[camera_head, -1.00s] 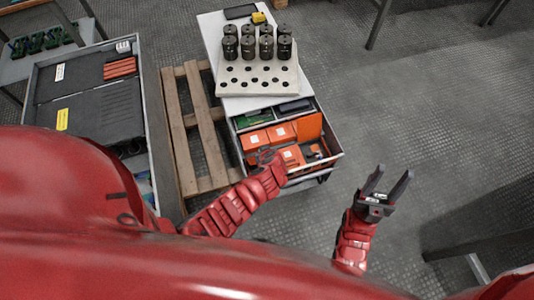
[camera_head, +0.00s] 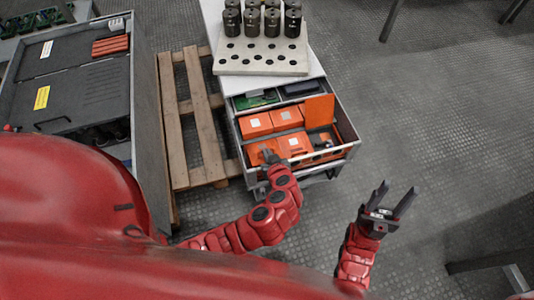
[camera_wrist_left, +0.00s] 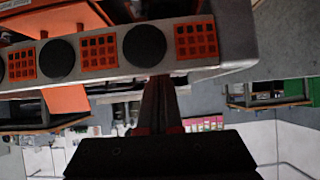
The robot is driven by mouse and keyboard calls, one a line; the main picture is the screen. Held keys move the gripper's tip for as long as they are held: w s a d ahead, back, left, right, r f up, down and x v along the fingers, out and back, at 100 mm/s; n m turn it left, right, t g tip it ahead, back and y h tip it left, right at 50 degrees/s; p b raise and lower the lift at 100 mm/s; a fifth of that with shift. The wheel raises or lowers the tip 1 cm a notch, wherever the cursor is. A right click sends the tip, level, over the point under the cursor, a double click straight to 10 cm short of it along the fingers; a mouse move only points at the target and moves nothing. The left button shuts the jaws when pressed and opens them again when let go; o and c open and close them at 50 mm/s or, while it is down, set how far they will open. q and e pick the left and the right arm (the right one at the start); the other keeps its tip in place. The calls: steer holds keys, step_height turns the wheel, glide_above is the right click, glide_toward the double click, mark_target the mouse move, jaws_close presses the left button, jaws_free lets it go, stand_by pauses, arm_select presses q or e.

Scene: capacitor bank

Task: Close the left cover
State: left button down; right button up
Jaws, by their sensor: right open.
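An open drawer (camera_head: 352,150) holds orange covers. The back left orange cover (camera_head: 256,125) and back middle orange cover (camera_head: 286,117) look flat. An orange panel (camera_head: 319,111) stands raised at the right. Orange pieces also lie in front, one at the front middle (camera_head: 295,143). I cannot tell which is the left cover. My left gripper (camera_head: 268,157) is at the drawer's front left; its fingers look together in the left wrist view (camera_wrist_left: 160,105), below the grey front panel (camera_wrist_left: 215,72). Contact is unclear. My right gripper (camera_head: 389,197) is open and empty above the floor.
A perforated block (camera_head: 262,62) with several dark cylinders (camera_head: 271,22) stands behind the drawer. A wooden pallet (camera_head: 197,120) lies to its left, then a grey cabinet (camera_head: 147,115).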

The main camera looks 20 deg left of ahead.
arm_select(q)
steer(key=shift+s+d+f+b, duration=0.15)
steer(key=shift+s+f+b, duration=0.15)
steer(key=shift+f+b, duration=0.25)
steer(key=shift+r, duration=0.1)
